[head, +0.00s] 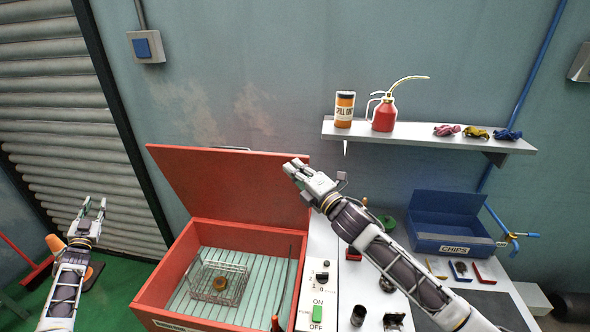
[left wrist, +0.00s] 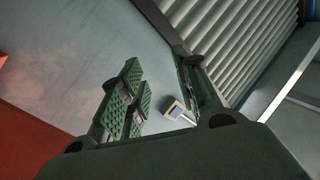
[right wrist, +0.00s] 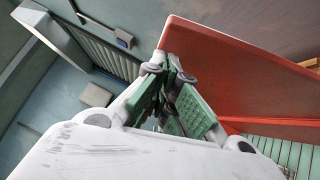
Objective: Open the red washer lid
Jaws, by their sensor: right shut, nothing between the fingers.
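The red washer lid (head: 230,190) stands raised, tilted back over the rear of the red washer tub (head: 155,292). The tub's inside is open to view. My right gripper (head: 293,165) is shut and empty at the lid's upper right corner; whether it touches the lid I cannot tell. In the right wrist view the closed fingers (right wrist: 170,85) show beside the lid (right wrist: 235,75). My left gripper (head: 93,207) is open and empty, left of the washer and apart from it. Its spread fingers also show in the left wrist view (left wrist: 160,95).
A wire basket (head: 217,283) with a round brown part sits in the tub. A shelf (head: 420,137) with a can and a red oiler is on the wall. A blue chips bin (head: 452,245) and small tools lie on the cart at right.

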